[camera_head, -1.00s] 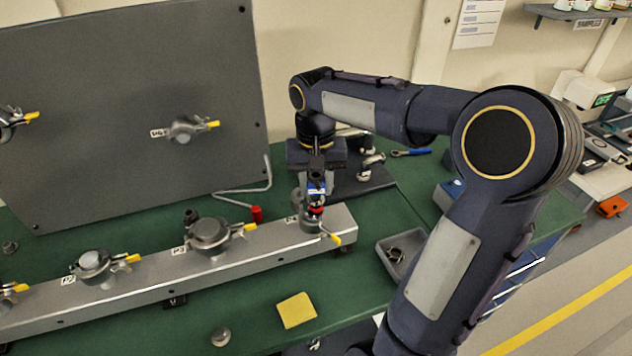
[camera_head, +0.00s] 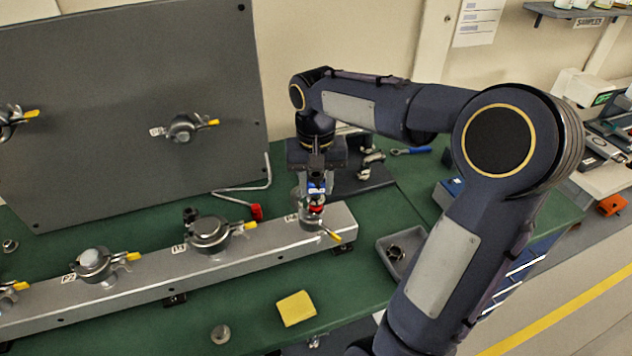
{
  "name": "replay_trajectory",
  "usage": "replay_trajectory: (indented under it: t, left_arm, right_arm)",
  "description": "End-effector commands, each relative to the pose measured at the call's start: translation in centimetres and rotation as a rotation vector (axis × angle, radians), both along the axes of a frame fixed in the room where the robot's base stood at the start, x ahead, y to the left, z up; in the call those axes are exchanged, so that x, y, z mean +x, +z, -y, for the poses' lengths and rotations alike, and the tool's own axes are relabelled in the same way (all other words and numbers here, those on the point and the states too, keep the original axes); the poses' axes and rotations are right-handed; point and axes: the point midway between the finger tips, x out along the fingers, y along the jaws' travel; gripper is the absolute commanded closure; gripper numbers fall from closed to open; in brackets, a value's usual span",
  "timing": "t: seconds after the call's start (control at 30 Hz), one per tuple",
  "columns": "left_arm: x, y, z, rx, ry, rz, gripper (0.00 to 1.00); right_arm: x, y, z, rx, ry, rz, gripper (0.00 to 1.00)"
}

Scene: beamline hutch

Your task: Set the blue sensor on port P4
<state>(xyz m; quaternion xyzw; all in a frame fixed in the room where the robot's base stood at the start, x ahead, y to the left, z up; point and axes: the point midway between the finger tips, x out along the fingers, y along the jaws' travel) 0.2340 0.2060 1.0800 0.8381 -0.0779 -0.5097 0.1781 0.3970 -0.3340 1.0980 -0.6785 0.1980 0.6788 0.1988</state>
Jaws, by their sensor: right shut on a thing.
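My right gripper (camera_head: 316,183) points down over the right end of the grey manifold bar (camera_head: 270,256). It is shut on the blue sensor (camera_head: 317,189), which has a red band below the blue part. The sensor is upright at the rightmost port (camera_head: 311,220), which has a yellow-tipped clamp lever (camera_head: 336,237). Whether the sensor's foot is seated there or just above it, I cannot tell. The label beside this port is too small to read surely. My left gripper is not in view.
Other clamped ports (camera_head: 209,234) line the bar to the left. A grey panel (camera_head: 90,80) stands behind. The bench in front of the bar is mostly free.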

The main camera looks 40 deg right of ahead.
Motion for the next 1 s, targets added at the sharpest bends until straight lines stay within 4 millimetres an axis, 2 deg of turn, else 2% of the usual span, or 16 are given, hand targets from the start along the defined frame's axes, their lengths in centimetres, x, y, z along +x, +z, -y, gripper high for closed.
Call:
replay_trajectory:
  t: [1.0]
  left_arm:
    - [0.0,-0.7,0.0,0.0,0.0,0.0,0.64]
  right_arm:
    - [0.0,-1.0,0.0,-0.001,0.0,0.001,0.93]
